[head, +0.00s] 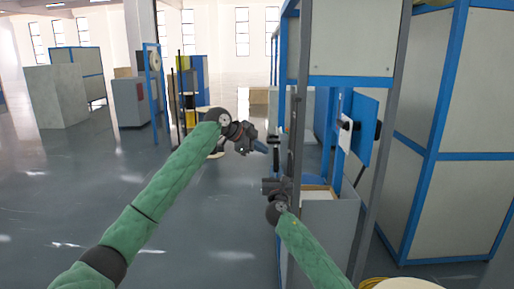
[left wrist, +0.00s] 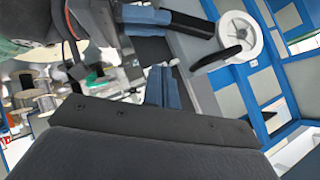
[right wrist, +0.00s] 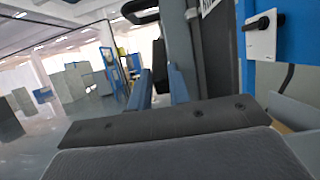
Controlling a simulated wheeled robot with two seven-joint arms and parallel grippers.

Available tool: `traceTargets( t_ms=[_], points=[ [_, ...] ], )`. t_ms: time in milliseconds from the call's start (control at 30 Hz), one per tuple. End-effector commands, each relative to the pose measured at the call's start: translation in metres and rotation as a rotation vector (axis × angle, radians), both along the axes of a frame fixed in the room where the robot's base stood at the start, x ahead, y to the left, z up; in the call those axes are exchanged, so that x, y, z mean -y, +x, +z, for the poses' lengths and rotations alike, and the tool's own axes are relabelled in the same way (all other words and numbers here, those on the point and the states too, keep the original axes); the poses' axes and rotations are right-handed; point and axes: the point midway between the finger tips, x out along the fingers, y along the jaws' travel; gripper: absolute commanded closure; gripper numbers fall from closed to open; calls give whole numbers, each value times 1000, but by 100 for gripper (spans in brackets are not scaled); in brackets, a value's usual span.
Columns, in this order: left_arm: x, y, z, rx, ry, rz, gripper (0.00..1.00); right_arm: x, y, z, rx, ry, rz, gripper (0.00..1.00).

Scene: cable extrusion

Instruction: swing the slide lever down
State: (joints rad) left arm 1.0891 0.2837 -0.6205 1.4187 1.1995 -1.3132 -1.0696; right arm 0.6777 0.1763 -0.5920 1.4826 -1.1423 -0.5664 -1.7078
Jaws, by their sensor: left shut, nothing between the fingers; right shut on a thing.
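A dark slide lever with a black grip (head: 274,138) stands upright at the front left edge of the blue-framed machine. My right gripper (head: 274,182) is at the lower part of it. In the right wrist view, its blue fingers (right wrist: 160,90) are shut on a dark upright piece (right wrist: 159,62), which appears to be the lever. A black grip (right wrist: 143,10) shows above it. My left gripper (head: 262,147) is shut and empty, just left of the lever. Its closed blue fingers (left wrist: 162,88) show in the left wrist view. The lever's lower end is hidden by my right gripper.
A blue panel with a white plate and black knob (head: 345,125) is right of the lever. A grey box (head: 330,225) stands below it. Large blue-framed cabinets (head: 455,150) close off the right. The floor on the left (head: 60,190) is clear.

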Motion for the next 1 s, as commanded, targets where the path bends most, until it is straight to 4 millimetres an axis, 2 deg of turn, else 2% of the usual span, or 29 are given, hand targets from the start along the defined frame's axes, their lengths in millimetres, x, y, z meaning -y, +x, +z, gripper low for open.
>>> traceTargets(
  t_ms=[333, 600, 1000],
  points=[
    [44, 22, -37, -1, 0, 0, 100, 0, 0, 1, 1, 0, 0, 100],
    [41, 39, -63, -1, -2, 1, 100, 0, 0, 1, 1, 0, 0, 100],
    [41, 42, -69, 1, -1, 0, 100, 0, 0, 1, 1, 0, 0, 100]
  ],
)
